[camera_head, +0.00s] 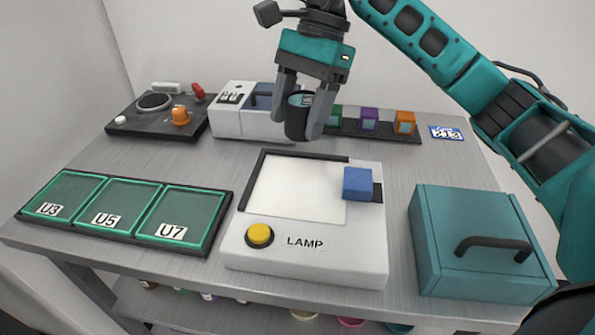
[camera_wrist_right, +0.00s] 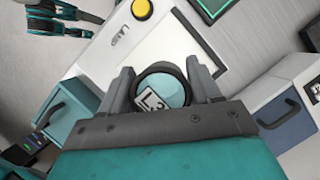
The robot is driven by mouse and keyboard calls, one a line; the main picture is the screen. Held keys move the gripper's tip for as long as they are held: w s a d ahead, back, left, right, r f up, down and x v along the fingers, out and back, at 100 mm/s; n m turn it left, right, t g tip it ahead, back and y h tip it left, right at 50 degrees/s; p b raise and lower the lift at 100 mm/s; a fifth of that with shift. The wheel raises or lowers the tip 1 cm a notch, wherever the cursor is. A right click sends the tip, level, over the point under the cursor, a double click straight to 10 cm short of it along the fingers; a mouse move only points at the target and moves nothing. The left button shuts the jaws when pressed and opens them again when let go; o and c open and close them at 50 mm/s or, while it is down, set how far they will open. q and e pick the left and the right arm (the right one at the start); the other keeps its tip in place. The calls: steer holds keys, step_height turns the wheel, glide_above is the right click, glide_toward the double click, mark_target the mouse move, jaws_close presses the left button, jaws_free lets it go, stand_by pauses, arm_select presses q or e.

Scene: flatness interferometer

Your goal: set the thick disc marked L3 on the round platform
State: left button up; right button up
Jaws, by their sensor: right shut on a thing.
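The thick disc marked L3 is a dark, short cylinder (camera_head: 297,118) in the head view. Its pale, glassy face with a white label (camera_wrist_right: 165,86) shows in the right wrist view, the label partly cut by the gripper's edge. My right gripper (camera_head: 308,118) is shut on its sides and holds it in the air above the back of the lamp box. The round platform looks to be the ringed disc (camera_head: 154,101) on the black device at the back left, bare and apart from the held disc. My left gripper is not clearly seen.
The white lamp box (camera_head: 306,269) carries a yellow button and a blue block (camera_head: 357,184). A tray (camera_head: 232,202) marked U3, U5, U7 lies left. A teal box (camera_head: 478,240) stands right. An orange knob (camera_head: 180,116) and red knob (camera_head: 197,91) rise beside the platform.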

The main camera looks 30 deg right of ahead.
step_height(320, 180, down, 11)
steer(key=shift+f, duration=0.1)
stand_by(0.3)
steer(key=shift+f, duration=0.15)
steer(key=o, duration=1.3)
